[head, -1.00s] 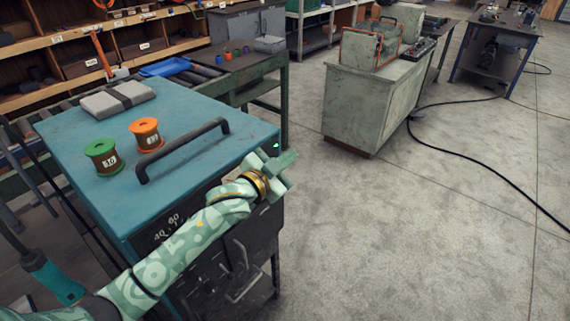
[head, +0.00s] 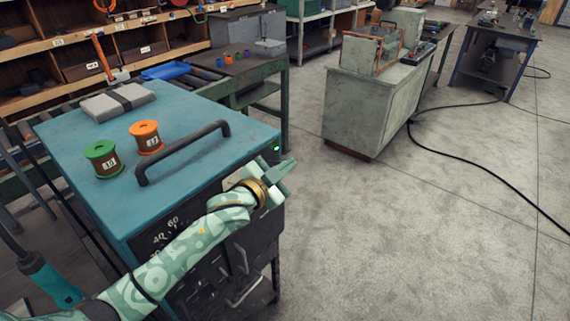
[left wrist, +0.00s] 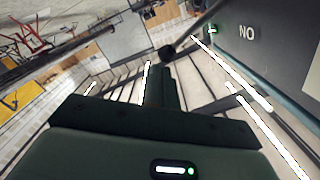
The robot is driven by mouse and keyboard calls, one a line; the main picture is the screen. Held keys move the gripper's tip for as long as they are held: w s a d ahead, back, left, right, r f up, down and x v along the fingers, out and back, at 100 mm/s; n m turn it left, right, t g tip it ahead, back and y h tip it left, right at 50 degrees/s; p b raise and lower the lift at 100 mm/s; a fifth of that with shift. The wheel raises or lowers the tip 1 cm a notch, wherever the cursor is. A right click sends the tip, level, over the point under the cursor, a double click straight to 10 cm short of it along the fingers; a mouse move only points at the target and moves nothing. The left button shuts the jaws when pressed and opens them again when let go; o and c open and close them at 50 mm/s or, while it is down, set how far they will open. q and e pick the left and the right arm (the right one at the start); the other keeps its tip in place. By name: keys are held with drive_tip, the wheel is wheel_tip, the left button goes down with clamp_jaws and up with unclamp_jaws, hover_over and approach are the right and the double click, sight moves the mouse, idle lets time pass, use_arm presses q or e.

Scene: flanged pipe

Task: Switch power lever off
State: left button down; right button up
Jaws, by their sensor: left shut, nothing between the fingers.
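The power lever is not clear in the head view, where my left gripper (head: 284,176) is at the right front corner of a teal-topped cabinet (head: 190,103). A dark round knob (left wrist: 167,52), perhaps the lever's end, shows just beyond the fingertips in the left wrist view. I cannot tell whether the fingers touch it. The left gripper (left wrist: 162,75) is shut and empty. A green light (head: 277,148) glows on the cabinet near the corner. It also shows in the left wrist view (left wrist: 212,30), near white lettering (left wrist: 246,32). My right gripper is not in view.
A black handle (head: 185,150), a green spool (head: 103,159), an orange spool (head: 147,137) and a grey case (head: 117,101) are on the cabinet top. The floor to the right is open, with a black cable (head: 470,166) across it. A grey cabinet (head: 365,112) stands farther back.

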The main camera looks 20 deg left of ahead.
use_arm(q)
drive_tip(key=shift+d+f+m, duration=0.2)
drive_tip(key=shift+f+m, duration=0.15)
drive_tip(key=shift+m, duration=0.05)
drive_tip(key=f+m, duration=0.1)
drive_tip(key=f, duration=0.2)
drive_tip(key=f+m, duration=0.1)
drive_tip(key=f, duration=0.1)
drive_tip(key=shift+s+d+f+m, duration=0.15)
drive_tip(key=shift+d+f+m, duration=0.15)
drive_tip(key=shift+f, duration=0.05)
idle(0.3)
